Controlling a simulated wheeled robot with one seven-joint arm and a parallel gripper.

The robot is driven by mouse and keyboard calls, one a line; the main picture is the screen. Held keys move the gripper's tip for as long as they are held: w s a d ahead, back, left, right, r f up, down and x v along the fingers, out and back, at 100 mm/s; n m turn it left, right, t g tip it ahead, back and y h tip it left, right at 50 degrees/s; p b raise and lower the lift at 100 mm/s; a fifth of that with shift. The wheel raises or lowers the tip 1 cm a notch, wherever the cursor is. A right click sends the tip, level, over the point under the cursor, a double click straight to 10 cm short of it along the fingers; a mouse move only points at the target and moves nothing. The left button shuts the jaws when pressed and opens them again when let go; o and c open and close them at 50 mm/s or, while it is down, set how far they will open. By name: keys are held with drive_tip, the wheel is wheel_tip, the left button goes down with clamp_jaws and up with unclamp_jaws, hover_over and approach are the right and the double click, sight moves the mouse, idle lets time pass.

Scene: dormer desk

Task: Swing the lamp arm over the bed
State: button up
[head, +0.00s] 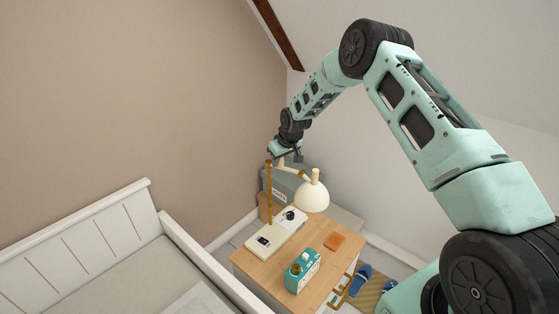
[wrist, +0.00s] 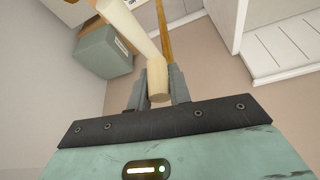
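The desk lamp has a brass post (head: 268,188), a cream-and-brass arm and a cream shade (head: 312,196). The shade hangs over the right part of the wooden desk, turned away from the bed. My gripper (head: 287,150) is at the cream end of the lamp arm, near the top of the post. In the wrist view, the cream rod end of the lamp arm (wrist: 158,82) fills the gap between my gripper's fingers (wrist: 158,90), which look shut on it. The bed (head: 110,275) with its white headboard is at the lower left. The shade is not clearly seen in the wrist view.
A grey-green box (head: 285,182) stands behind. Blue slippers (head: 361,280) are on the floor. The sloped ceiling is close to my arm.

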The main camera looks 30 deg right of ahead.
clamp_jaws()
drive_tip(key=shift+a+f+b, duration=0.1)
drive_tip(key=shift+a+b, duration=0.05)
drive_tip(key=shift+b, duration=0.15)
drive_tip(key=shift+w+a+m+g+h+b, duration=0.1)
drive_tip(key=shift+a+m+g+h+b, duration=0.15)
drive_tip(key=shift+a+m+h+b, duration=1)
drive_tip(key=shift+w+a+m+g+h+b, duration=0.15)
drive_tip(key=shift+a+m+g+b, duration=0.2)
drive_tip(key=shift+m+b, duration=1.85)
drive_tip(key=shift+a+m+g+h+b, duration=0.2)
drive_tip(key=shift+a+m+h+b, duration=0.6)
drive_tip(key=shift+m, duration=1.75)
drive_tip(key=shift+a, duration=0.1)
drive_tip(key=o, duration=0.6)
unclamp_jaws()
